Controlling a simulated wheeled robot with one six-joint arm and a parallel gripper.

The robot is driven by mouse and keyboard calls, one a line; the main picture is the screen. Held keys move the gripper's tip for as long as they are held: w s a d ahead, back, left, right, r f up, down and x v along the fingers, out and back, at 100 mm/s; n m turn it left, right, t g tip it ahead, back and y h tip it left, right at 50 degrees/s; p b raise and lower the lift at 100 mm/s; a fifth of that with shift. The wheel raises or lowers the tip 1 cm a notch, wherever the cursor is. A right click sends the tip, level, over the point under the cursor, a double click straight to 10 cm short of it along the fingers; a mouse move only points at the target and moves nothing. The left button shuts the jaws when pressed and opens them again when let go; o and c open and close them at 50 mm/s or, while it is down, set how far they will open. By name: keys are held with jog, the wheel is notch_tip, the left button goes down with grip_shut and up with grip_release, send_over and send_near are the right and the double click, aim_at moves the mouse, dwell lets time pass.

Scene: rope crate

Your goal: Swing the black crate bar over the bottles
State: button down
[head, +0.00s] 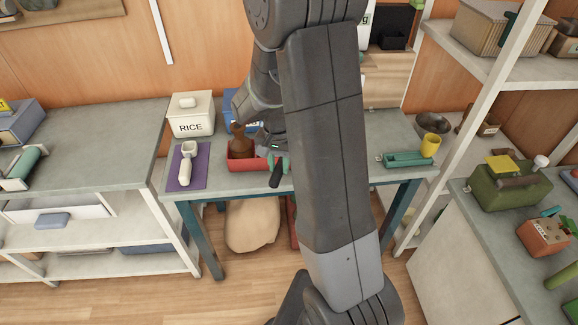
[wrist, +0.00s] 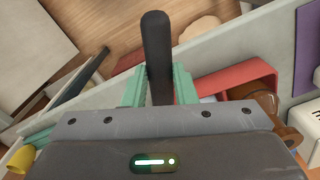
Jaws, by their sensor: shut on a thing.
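A red crate (head: 240,164) stands on the middle table, partly hidden by my arm. A brown bottle (head: 238,142) stands in it; other bottles cannot be made out. My gripper (head: 279,163), with green fingers, is at the crate's right side. It is shut on the black crate bar (head: 275,177), whose dark end sticks out toward the table's front. In the wrist view the bar (wrist: 157,50) runs up between the fingers. The red crate (wrist: 240,75) and brown glass (wrist: 268,103) lie to the right there. The bar's attachment to the crate is hidden.
A white RICE box (head: 193,115) and a purple mat (head: 187,168) with a white scoop (head: 188,158) are left of the crate. A green tray (head: 405,160) and yellow cup (head: 430,145) are at the table's right. A beige sack (head: 252,224) lies below.

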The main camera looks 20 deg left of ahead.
jog(key=shift+w+a+m, duration=0.9)
jog(key=shift+a+m, duration=1.2)
jog(key=shift+w+a+m, duration=0.85)
jog(key=shift+a+m, duration=1.25)
jog(key=shift+w+a+m, duration=0.9)
jog(key=shift+a+m, duration=1.2)
jog(key=c, duration=1.2)
grip_release()
jog(key=shift+o, duration=0.2)
notch_tip(320, 180, up, 14)
jog(key=b, duration=0.1)
jog(key=shift+f, duration=0.1)
